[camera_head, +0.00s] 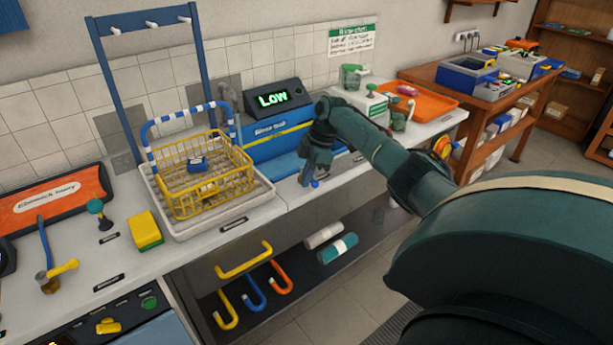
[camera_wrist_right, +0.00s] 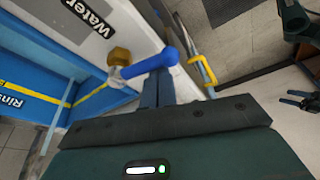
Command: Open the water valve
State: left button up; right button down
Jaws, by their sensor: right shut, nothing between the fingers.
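In the head view my right gripper (camera_head: 308,176) points down at the counter's front edge, with a bit of the blue lever (camera_head: 314,183) beside the fingertips.
A blue rinse tub (camera_head: 275,143) with a display (camera_head: 273,98) reading "LOW" stands behind the gripper. A yellow basket (camera_head: 205,180) sits in a pale tray (camera_head: 215,224) to the left. A yellow bar (camera_head: 244,262) and coloured hooks (camera_head: 253,290) hang below the counter.

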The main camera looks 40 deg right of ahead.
pick_arm(q)
jog(key=shift+r, duration=0.1)
pick_arm(e)
jog(key=shift+a+p, duration=0.3)
jog(key=a, duration=0.1)
jog(key=w+a+p, duration=0.1)
jog(key=a, duration=0.1)
jog(key=shift+f+p, duration=0.15)
jog(key=shift+p, duration=0.15)
jog(key=v, duration=0.1)
jog(key=b+v, duration=0.1)
jog(key=v, duration=0.1)
jog(key=shift+w+d, duration=0.15)
jog(key=shift+w, duration=0.05)
pick_arm(q)
jog(key=shift+s+d+r, duration=0.15)
jog(key=shift+s+d, duration=0.05)
jog(key=shift+s, duration=0.1)
pick_arm(e)
jog(key=w+v, duration=0.1)
jog(key=v, duration=0.5)
jog(key=shift+s+r, duration=0.3)
jog(key=shift+s, duration=0.1)
jog(key=shift+f, duration=0.1)
